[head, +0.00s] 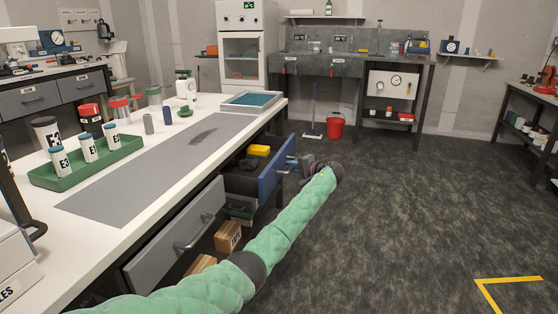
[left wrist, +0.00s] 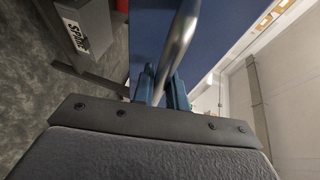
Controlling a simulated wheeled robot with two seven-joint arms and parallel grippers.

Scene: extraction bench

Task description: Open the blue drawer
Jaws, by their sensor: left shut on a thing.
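The blue drawer (head: 270,179) stands pulled out from the white bench, its front clear of the bench edge. Its blue front (left wrist: 225,35) fills the upper middle of the left wrist view. My left gripper (head: 297,163) is at the outer side of the drawer front. In the left wrist view my left gripper (left wrist: 163,88) is shut on the metal bar handle (left wrist: 182,35), which runs between its blue fingers. A yellow item (head: 258,150) and dark items lie inside the drawer. My right gripper is in neither view.
A grey drawer (head: 165,245) is in the bench nearer me, with cardboard boxes (head: 228,236) low beside it. The white bench top (head: 130,235) carries a green rack (head: 105,165) of jars. A red bucket (head: 335,126) stands at the back. The floor to the right is clear.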

